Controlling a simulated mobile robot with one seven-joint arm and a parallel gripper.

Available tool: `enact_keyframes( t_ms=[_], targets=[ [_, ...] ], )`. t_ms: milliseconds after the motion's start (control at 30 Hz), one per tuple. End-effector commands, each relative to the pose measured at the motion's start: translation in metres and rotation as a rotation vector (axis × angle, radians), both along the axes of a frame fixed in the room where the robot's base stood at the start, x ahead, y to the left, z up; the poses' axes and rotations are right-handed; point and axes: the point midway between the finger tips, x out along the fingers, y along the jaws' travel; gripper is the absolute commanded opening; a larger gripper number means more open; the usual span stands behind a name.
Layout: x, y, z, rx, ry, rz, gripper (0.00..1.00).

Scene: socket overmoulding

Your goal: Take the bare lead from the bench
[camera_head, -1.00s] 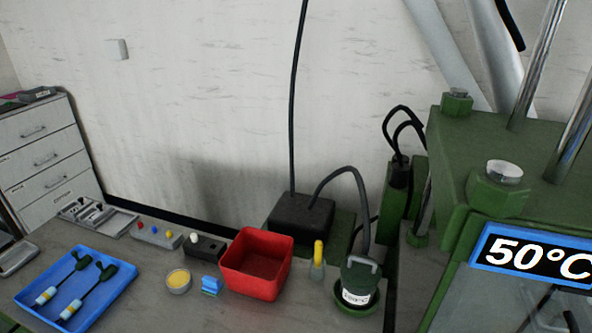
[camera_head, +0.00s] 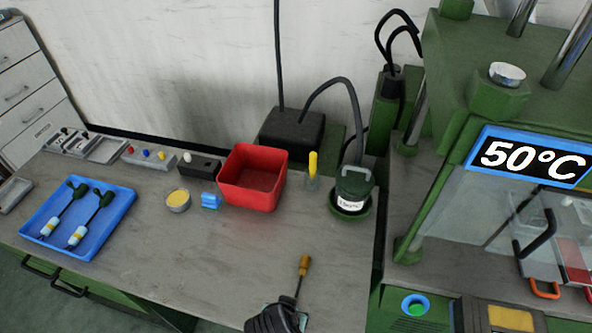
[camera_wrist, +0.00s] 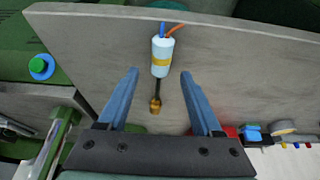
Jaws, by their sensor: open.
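The bare lead lies on the grey bench. In the wrist view it has a pale blue-white body (camera_wrist: 161,57) with a yellow band, a short black cable and a brass-coloured end, with blue and orange wires at the other end. In the head view its brass end (camera_head: 304,265) and some cable show at the bottom; the rest is hidden behind my dark gripper or wrist. My gripper (camera_wrist: 160,74) is open and empty. Its two blue fingers stand on either side of the lead, apart from it.
A blue tray (camera_head: 121,213) with two leads with dark green ends stands at the left. A red bin (camera_head: 252,195), a blue block (camera_head: 210,201), a round tin (camera_head: 178,207) and a green pot (camera_head: 354,183) stand along the back. The press (camera_head: 470,93) reads 50°C at the right.

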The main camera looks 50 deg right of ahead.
Motion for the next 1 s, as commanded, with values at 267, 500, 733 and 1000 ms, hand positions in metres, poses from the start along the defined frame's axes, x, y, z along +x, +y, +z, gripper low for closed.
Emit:
enact_keyframes(
  t_ms=[267, 500, 733, 1000],
  targets=[
    [0.003, -0.009, -0.023, 0.001, -0.002, 0.0, 0.67],
    [0.003, -0.009, -0.023, 0.001, -0.002, 0.001, 0.61],
    [0.003, -0.009, -0.023, 0.0, -0.001, 0.0, 0.2],
    [0.003, -0.009, -0.023, -0.001, -0.001, 0.0, 0.0]
  ],
)
